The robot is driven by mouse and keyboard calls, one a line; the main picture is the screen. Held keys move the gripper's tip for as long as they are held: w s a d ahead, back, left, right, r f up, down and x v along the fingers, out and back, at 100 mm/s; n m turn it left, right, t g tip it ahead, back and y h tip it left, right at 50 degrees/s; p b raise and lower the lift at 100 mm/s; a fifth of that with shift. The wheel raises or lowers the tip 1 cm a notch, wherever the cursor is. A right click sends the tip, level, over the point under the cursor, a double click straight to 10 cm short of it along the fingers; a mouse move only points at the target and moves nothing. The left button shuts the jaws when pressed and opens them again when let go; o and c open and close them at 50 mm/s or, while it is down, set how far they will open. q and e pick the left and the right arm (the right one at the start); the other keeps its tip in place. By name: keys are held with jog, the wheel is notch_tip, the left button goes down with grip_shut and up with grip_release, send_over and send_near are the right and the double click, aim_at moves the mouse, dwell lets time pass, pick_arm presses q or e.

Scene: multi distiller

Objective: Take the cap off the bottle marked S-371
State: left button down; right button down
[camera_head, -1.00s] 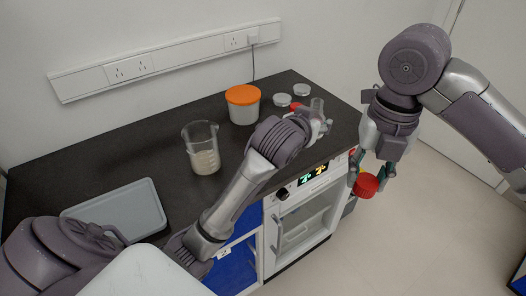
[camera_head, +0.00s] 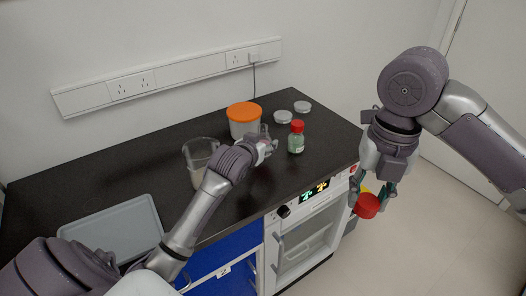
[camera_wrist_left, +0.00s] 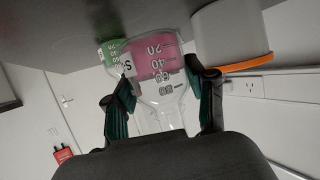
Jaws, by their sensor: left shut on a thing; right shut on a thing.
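My left gripper (camera_head: 266,146) is shut around a clear graduated bottle with pink contents (camera_wrist_left: 158,58), held above the counter near the orange-lidded container. Its neck is between the fingers in the left wrist view; no cap shows on it. A white label with an "S" shows beside it, but the rest is unreadable. A green bottle with a red cap (camera_head: 297,137) stands upright to the right of my left gripper; the green bottle (camera_wrist_left: 111,48) also shows in the left wrist view. My right gripper (camera_head: 372,194) is shut on a red cap (camera_head: 367,206), in front of the counter's right end.
The orange-lidded container (camera_head: 244,121) stands behind my left gripper. A glass beaker (camera_head: 197,153) is partly hidden by my left arm. Two pale lids (camera_head: 283,117) lie at the back right. A grey tray (camera_head: 115,228) lies at the left. The dark counter (camera_head: 135,170) has free room between.

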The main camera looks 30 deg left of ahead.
pick_arm(q)
jog(key=shift+f, duration=1.55)
jog(key=shift+f, duration=0.15)
jog(key=shift+c, duration=1.9)
grip_release()
